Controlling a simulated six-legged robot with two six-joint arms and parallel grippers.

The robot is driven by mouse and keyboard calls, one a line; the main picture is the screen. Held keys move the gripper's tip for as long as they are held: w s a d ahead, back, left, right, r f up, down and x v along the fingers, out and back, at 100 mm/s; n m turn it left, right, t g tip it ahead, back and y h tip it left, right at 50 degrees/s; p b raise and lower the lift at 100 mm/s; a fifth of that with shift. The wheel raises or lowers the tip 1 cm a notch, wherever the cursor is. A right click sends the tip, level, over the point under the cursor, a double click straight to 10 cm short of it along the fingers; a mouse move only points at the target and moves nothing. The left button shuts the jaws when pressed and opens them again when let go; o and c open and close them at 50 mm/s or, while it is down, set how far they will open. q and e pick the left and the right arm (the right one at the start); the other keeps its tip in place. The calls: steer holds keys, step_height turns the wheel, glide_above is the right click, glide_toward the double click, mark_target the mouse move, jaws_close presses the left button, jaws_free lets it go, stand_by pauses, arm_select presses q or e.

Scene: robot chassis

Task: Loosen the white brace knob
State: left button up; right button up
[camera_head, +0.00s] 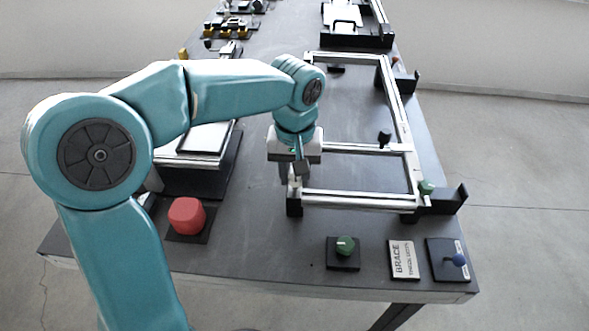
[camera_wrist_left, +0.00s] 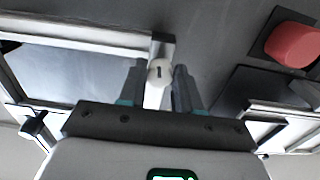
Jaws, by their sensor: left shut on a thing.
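The white brace knob (camera_wrist_left: 158,73) has a dark slot mark on its face and sits at a corner of the silver frame (camera_wrist_left: 75,37) in the left wrist view. My left gripper (camera_wrist_left: 160,84) has one finger on each side of the knob, shut on it. In the head view my left gripper (camera_head: 296,172) points down at the frame's near left corner. The silver frame (camera_head: 350,198) lies on the dark table, and the knob is mostly hidden there by the fingers. My right gripper is in neither view.
A green knob (camera_head: 427,187) and a black knob (camera_head: 385,137) sit on the frame's right side. A red button (camera_head: 187,215), a green dial (camera_head: 345,245), a BRACE label (camera_head: 403,259) and a blue-knobbed lever (camera_head: 459,260) stand near the front edge. Bare table lies inside the frame.

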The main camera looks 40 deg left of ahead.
arm_select(q)
steer(key=n, duration=0.5)
steer(key=shift+w+n, duration=0.1)
steer(key=shift+n, duration=0.2)
steer(key=n, duration=0.5)
steer(key=shift+n+p, duration=0.3)
steer(key=shift+n, duration=0.3)
steer(key=o, duration=1)
steer(key=shift+o, duration=0.2)
steer(key=shift+r, duration=0.1)
step_height(320, 180, up, 16)
steer(key=p, duration=0.3)
